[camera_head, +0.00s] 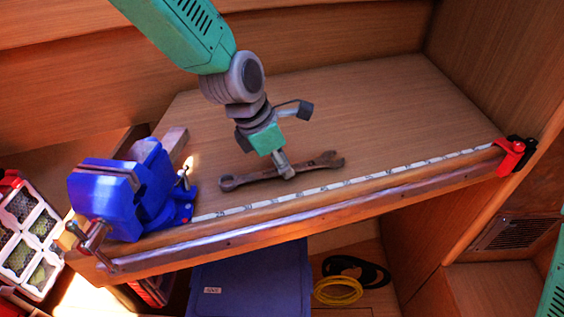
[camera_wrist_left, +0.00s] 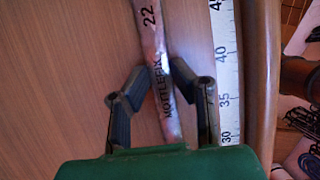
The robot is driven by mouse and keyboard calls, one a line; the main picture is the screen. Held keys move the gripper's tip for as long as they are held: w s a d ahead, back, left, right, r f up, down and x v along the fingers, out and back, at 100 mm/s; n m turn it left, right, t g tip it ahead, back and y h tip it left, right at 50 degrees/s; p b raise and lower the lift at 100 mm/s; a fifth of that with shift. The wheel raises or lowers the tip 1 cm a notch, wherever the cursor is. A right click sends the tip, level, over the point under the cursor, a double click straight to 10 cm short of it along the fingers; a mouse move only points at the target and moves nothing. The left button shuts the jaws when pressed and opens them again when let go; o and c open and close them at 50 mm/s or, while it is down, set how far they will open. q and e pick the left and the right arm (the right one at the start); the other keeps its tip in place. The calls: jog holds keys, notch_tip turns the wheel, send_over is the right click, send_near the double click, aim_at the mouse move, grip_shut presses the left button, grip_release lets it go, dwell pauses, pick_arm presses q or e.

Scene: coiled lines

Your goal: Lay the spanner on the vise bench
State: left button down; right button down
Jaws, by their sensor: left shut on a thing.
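In the left wrist view the spanner's handle (camera_wrist_left: 152,45), marked "22" and "MOTTLEFIX", runs between the dark fingers of the gripper (camera_wrist_left: 160,72). I cannot tell whether the spanner touches the bench or hangs just above it. My right gripper is not in view.
A blue vise (camera_head: 120,200) stands at the bench's left end. A white measuring strip (camera_head: 345,185) runs along the front edge, with a red and black clamp (camera_head: 512,155) at its right end. A yellow coil (camera_head: 338,291) lies below. The back right of the bench top is clear.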

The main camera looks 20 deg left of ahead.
aim_at(275, 170)
pick_arm(q)
jog(key=shift+a, duration=0.45)
jog(key=c, duration=1.6)
grip_release()
jog(key=shift+a+f, duration=0.15)
jog(key=shift+a, duration=0.15)
jog(key=shift+o, duration=1.2)
jog(key=shift+a, duration=0.3)
jog(key=shift+d+r, duration=0.25)
jog(key=shift+d, duration=0.35)
jog(key=v, duration=0.4)
jog(key=shift+d+r, duration=0.2)
jog(key=shift+d, duration=0.05)
jog(key=v, duration=0.7)
jog(key=shift+a+r, duration=0.2)
jog(key=shift+a, duration=0.05)
